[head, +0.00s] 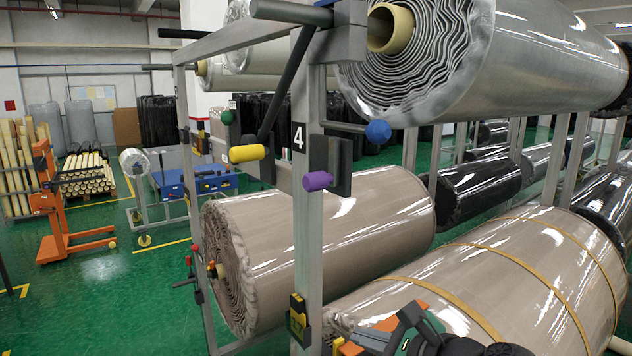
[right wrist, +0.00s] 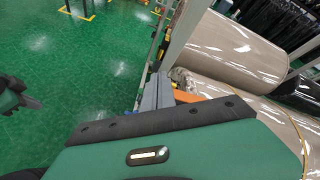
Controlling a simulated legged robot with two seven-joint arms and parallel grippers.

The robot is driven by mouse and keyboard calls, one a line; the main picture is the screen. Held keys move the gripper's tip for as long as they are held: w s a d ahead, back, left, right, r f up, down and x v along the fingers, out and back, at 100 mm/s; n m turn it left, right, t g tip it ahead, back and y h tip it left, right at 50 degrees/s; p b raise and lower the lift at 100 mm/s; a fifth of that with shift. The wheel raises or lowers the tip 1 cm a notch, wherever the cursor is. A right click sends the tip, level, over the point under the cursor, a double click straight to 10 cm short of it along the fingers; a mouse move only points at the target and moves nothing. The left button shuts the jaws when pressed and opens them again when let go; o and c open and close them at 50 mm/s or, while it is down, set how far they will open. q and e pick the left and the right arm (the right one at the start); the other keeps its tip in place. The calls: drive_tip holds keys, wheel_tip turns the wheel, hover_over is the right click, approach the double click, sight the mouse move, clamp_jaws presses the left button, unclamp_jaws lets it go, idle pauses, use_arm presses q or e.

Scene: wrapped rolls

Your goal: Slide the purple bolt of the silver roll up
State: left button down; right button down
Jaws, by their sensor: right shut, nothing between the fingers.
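The silver roll (head: 545,55) is wrapped in clear film around a tan core, high at the upper right in the head view. Its purple bolt (head: 318,181) is a short knob on a dark bracket on the grey post marked 4, below the roll. My right gripper (head: 366,338) is low at the bottom of the head view, well below the bolt and apart from it. In the right wrist view its grey fingers (right wrist: 158,92) are together and empty. Part of what looks like my left gripper (right wrist: 28,101) shows at the left edge there; its jaws are unclear.
Yellow (head: 247,153), blue (head: 378,132) and green (head: 227,117) knobs sit on the rack near the purple one. Beige rolls (head: 340,225) and (head: 500,265) lie below. An orange stacker (head: 62,215) stands at left.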

sight(320, 179)
wheel_tip(320, 179, up, 18)
drive_tip(key=a+m+t+y+p, duration=0.1)
drive_tip(key=a+m+t+y, duration=0.1)
drive_tip(key=m, duration=0.4)
drive_tip(key=shift+w+t+y, duration=0.3)
drive_tip(key=shift+t+y, duration=0.4)
drive_tip(key=shift+a+r, duration=0.1)
drive_tip(key=r+p+x, duration=0.1)
drive_tip(key=p+x, duration=0.2)
drive_tip(key=x, duration=0.7)
drive_tip(key=r+p, duration=0.4)
drive_tip(key=r, duration=0.1)
drive_tip(key=r+p, duration=0.2)
drive_tip(key=p, duration=0.1)
drive_tip(key=shift+s+r, duration=0.35)
drive_tip(key=shift+d+f, duration=0.1)
drive_tip(key=shift+d, duration=0.15)
